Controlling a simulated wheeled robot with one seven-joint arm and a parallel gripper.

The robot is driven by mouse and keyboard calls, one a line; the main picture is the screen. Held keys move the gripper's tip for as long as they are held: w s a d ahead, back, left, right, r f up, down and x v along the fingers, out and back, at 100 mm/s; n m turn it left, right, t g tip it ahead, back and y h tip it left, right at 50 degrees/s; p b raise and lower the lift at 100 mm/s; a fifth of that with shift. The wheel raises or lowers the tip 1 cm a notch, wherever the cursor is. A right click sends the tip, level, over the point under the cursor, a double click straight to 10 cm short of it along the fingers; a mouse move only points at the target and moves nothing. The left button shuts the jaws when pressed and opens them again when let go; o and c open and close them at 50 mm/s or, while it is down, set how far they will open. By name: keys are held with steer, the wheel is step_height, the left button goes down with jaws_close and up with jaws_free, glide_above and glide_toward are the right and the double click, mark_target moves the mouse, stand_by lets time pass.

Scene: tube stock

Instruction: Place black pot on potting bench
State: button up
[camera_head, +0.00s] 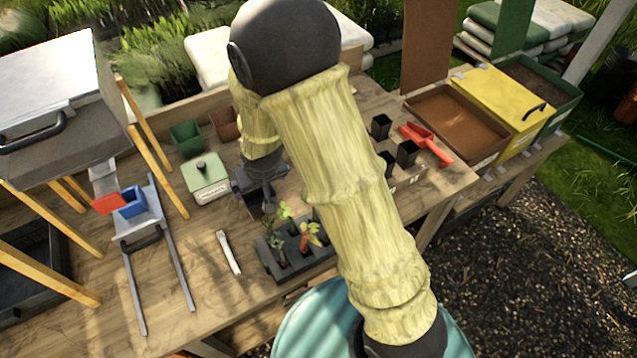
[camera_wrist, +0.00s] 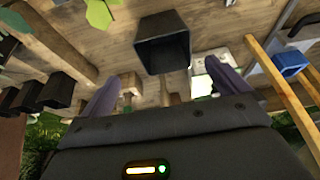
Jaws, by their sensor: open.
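A black pot (camera_wrist: 163,42) shows in the wrist view just beyond my fingertips, over the wooden bench top, roughly between the two fingers. My gripper (camera_wrist: 162,85) is open, with a finger on each side and nothing held between them. In the head view my gripper (camera_head: 266,198) is low over the potting bench (camera_head: 190,275), behind the seedling tray, and mostly hides what is beside it. Other black pots (camera_head: 381,126) stand to the right in a holder on the bench; several also show at the left of the wrist view (camera_wrist: 58,90).
A dark tray of seedlings (camera_head: 290,262) stands close to my gripper. A red scoop (camera_head: 427,143) and soil bins (camera_head: 455,122) are right. Wooden legs (camera_head: 150,165) stand left.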

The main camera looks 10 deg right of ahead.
steer(key=s+d+r+m, duration=0.1)
steer(key=s+d+r, duration=0.4)
steer(key=s+d, duration=0.2)
steer(key=s+d+r+m+g+h, duration=0.1)
steer(key=s+d+r+m, duration=0.1)
steer(key=s+d+r, duration=0.3)
steer(key=s+d, duration=0.1)
steer(key=d, duration=0.3)
steer(key=shift+s+d+r+g, duration=0.15)
steer(key=shift+s+r+g, duration=0.1)
steer(key=shift+s+g, duration=0.1)
steer(key=shift+w, duration=0.1)
